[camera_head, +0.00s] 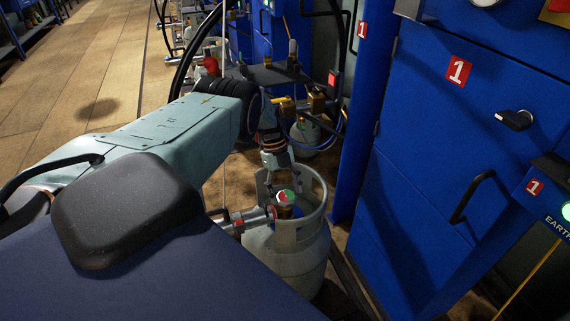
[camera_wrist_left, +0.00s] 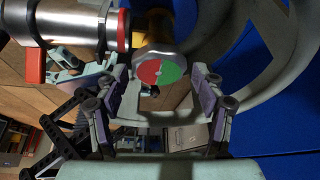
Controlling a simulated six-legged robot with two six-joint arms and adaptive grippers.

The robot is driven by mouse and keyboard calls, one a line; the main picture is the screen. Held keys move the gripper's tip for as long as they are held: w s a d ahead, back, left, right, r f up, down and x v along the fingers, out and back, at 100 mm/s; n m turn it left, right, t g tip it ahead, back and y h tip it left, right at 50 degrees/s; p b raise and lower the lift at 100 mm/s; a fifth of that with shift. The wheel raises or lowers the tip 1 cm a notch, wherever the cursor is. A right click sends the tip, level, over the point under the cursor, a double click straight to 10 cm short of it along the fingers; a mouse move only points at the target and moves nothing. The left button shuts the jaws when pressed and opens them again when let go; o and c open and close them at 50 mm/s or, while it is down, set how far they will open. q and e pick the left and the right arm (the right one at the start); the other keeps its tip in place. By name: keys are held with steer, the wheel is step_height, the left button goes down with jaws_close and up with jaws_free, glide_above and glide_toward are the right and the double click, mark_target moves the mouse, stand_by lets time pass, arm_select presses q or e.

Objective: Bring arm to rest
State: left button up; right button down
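My left arm (camera_head: 165,128) reaches out from the left in the head view, and its gripper (camera_head: 280,172) points down just above the valve of a grey gas cylinder (camera_head: 286,262). The valve has a round red and green disc (camera_head: 287,197), which also shows in the left wrist view (camera_wrist_left: 157,72). In the wrist view my left gripper (camera_wrist_left: 160,80) has its two fingers spread apart on either side of the disc, with gaps between. It looks open and holds nothing.
A metal fitting (camera_head: 247,218) with a red ring (camera_wrist_left: 35,66) joins the valve from the left. The cylinder's collar curves around the valve. Blue cabinets (camera_head: 410,190) with black handles stand close on the right. Wooden floor (camera_head: 110,60) lies free at the upper left.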

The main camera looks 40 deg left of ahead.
arm_select(q)
steer(key=shift+o, duration=1)
steer(key=shift+s, duration=0.1)
steer(key=n+t+p, duration=0.1)
steer(key=n+p, duration=0.1)
steer(key=p, duration=0.1)
steer(key=shift+s+r+n, duration=0.1)
steer(key=shift+r+n, duration=0.05)
steer(key=shift+n, duration=0.15)
steer(key=shift+n+t+p, duration=0.3)
steer(key=shift+n+p, duration=0.25)
steer(key=shift+n, duration=0.25)
steer(key=shift+n+t+p, duration=0.4)
steer(key=shift+n+p, duration=0.15)
steer(key=shift+n, duration=0.25)
steer(key=shift+f, duration=0.25)
